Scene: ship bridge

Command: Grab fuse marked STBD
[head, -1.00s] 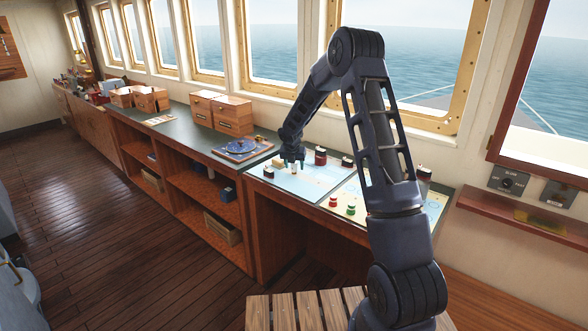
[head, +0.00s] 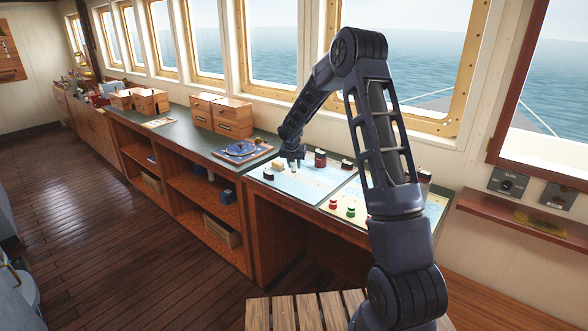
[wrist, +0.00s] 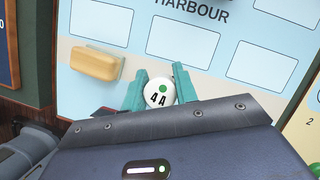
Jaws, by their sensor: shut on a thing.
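My gripper (wrist: 161,87) has teal fingers, shut on a white round-topped fuse (wrist: 159,97). Its top carries a green dot and the black marking "4A"; no "STBD" lettering is readable on it. The fingers sit on its left and right sides. In the head view my gripper (head: 292,162) is low over the pale blue panel (head: 315,183) on the counter. The fuse's lower part is hidden, so I cannot tell whether it touches the panel.
A tan block (wrist: 95,63) lies left of the fuse, on the panel marked "HARBOUR" with blank pale rectangles. A dark red post (head: 320,159) stands just right of my gripper. Red and green knobs (head: 350,212) stand on the yellowish panel.

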